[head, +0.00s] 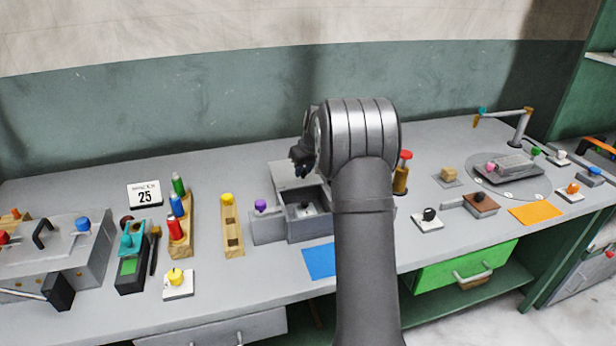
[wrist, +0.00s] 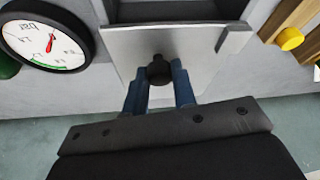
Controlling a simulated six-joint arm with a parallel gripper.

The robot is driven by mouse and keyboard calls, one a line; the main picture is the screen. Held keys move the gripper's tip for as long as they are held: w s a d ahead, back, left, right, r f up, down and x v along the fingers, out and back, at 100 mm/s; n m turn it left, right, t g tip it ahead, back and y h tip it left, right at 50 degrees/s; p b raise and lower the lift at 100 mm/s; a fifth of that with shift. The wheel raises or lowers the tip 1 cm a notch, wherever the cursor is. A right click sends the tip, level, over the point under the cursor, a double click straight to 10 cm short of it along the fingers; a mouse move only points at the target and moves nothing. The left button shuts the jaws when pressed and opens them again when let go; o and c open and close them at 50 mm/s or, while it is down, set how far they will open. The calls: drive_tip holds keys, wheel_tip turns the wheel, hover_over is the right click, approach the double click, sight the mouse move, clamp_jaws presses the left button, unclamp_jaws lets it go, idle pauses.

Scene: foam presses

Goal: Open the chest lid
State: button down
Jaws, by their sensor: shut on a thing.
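The chest (head: 308,230) is a grey box near the middle of the bench in the head view, with its dark inside showing from above. Its grey lid (head: 290,172) stands raised at the back of the box. In the wrist view the lid (wrist: 200,65) is a flat grey plate with a dark round knob (wrist: 159,70). My gripper (wrist: 160,82) has its two blue fingers on either side of this knob, shut on it. In the head view my gripper (head: 299,158) is just above the lid, partly hidden by my wrist.
A wooden block with a yellow knob (head: 228,200) stands left of the chest. A purple knob (head: 261,205) is at the chest's left side. A blue sheet (head: 319,261) lies in front. A round gauge (wrist: 47,41) shows at left in the wrist view.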

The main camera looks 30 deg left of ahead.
drive_tip(key=shift+w+a, duration=0.2)
drive_tip(key=shift+w, duration=0.05)
drive_tip(key=c, duration=1.2)
unclamp_jaws()
drive_tip(key=shift+s+r, duration=0.1)
drive_tip(key=v, duration=1.7)
drive_tip(key=shift+r, duration=0.15)
